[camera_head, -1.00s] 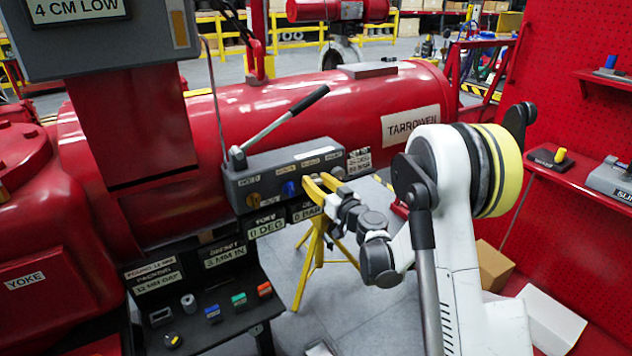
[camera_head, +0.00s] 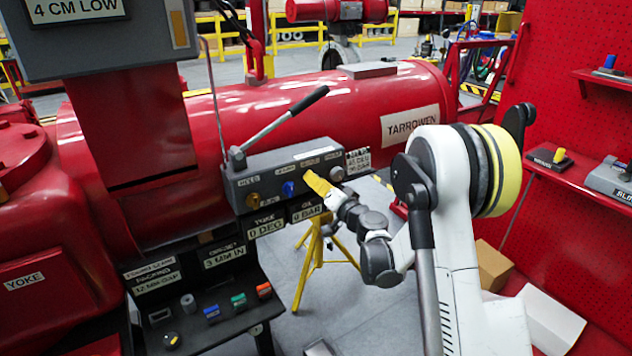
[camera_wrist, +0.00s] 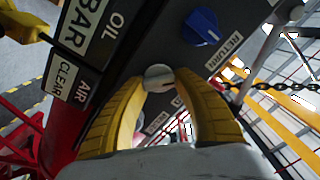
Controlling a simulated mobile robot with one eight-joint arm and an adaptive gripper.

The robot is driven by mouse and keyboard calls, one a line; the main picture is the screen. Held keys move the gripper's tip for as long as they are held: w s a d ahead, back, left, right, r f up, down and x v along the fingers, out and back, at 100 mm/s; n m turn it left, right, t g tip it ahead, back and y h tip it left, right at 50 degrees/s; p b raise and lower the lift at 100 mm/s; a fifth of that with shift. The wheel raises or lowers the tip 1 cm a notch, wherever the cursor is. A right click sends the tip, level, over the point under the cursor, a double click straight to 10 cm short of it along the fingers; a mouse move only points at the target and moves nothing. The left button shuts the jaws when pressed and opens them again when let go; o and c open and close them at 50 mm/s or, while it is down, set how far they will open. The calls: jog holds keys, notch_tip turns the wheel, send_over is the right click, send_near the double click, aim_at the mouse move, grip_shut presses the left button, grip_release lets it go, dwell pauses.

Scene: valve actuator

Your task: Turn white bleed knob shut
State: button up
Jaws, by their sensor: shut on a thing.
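The white knob (camera_wrist: 158,78) shows in the wrist view as a pale round end between my two yellow fingertips. It sits on the dark front face of the grey valve block (camera_head: 270,180). My gripper (camera_head: 312,181) reaches the block from the right and is shut on the white knob; its fingers also fill the wrist view (camera_wrist: 161,82). In the head view the fingers hide the knob. The blue knob (camera_head: 289,188) is just left of my fingers and shows in the wrist view (camera_wrist: 201,27), by a RETURN label. The knob's turned angle cannot be told.
A pale knob (camera_head: 337,174) is close right of my fingers, and a brass knob (camera_head: 253,200) is at the block's left. A long lever (camera_head: 285,118) rises above the block. Label plates (camera_head: 305,212) sit below. A yellow stand (camera_head: 320,245) is underneath.

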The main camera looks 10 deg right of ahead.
jog(key=m, duration=0.4)
jog(key=shift+f+m, duration=0.1)
jog(key=shift+m, duration=2.1)
jog(key=o, duration=1.2)
jog(key=shift+f, duration=0.1)
jog(key=shift+c, duration=0.2)
jog(key=shift+d, duration=0.1)
jog(key=v, duration=1.2)
